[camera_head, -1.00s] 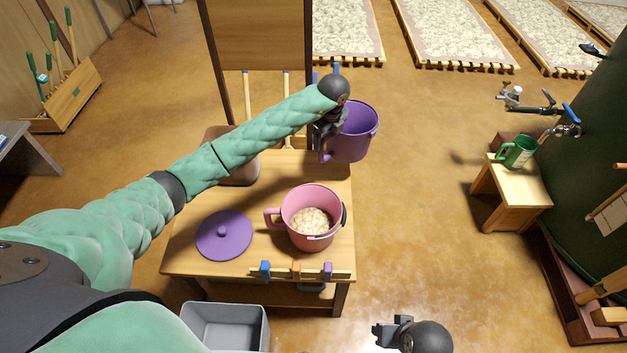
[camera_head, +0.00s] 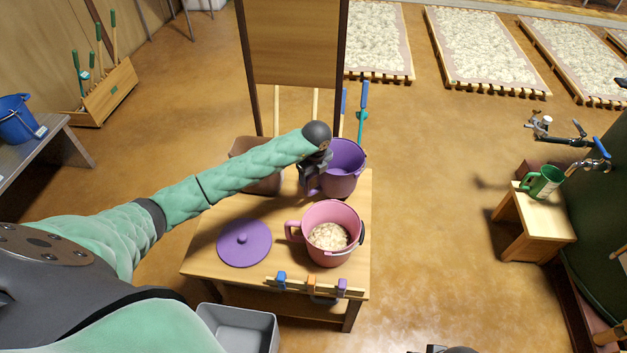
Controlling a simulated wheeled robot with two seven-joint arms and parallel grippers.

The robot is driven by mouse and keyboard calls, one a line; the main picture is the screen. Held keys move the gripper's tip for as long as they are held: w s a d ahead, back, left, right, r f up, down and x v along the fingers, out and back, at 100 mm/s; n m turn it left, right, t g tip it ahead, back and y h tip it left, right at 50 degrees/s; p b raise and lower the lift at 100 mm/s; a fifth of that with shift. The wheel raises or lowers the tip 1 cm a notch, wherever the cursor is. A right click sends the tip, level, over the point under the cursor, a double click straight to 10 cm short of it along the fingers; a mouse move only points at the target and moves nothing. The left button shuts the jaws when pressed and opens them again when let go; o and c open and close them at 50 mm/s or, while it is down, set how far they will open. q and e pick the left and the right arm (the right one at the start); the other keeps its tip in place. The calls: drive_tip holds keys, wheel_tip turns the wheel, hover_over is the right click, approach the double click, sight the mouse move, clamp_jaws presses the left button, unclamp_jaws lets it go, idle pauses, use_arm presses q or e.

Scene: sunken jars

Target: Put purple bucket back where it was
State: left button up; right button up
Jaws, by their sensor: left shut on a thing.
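The purple bucket (camera_head: 346,162) is upright at the back right of the wooden table (camera_head: 205,262), behind the pink bucket. My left gripper (camera_head: 318,172) is shut on its left side, by the handle. I cannot tell whether its base touches the tabletop. The pink bucket (camera_head: 318,250) holds pale contents and stands nearer the front. A round purple lid (camera_head: 243,243) lies to its left. My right gripper (camera_head: 435,350) shows only at the bottom edge, mostly cut off.
A brown container (camera_head: 258,180) stands at the table's back left, partly behind my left arm. Coloured clips (camera_head: 311,283) line the front edge. A grey bin (camera_head: 240,325) is below. The floor between is clear.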

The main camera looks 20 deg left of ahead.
use_arm(q)
wheel_tip(320, 180, down, 3)
drive_tip(key=shift+r+p, duration=0.1)
drive_tip(key=shift+p, duration=0.45)
drive_tip(key=shift+f, duration=0.55)
use_arm(e)
drive_tip(key=shift+s+d+r+g, duration=0.3)
drive_tip(key=shift+s+d+r, duration=0.05)
drive_tip(key=shift+d+r, duration=0.35)
drive_tip(key=shift+f, duration=0.1)
use_arm(q)
drive_tip(key=o, duration=1.7)
use_arm(e)
drive_tip(key=shift+w, duration=0.15)
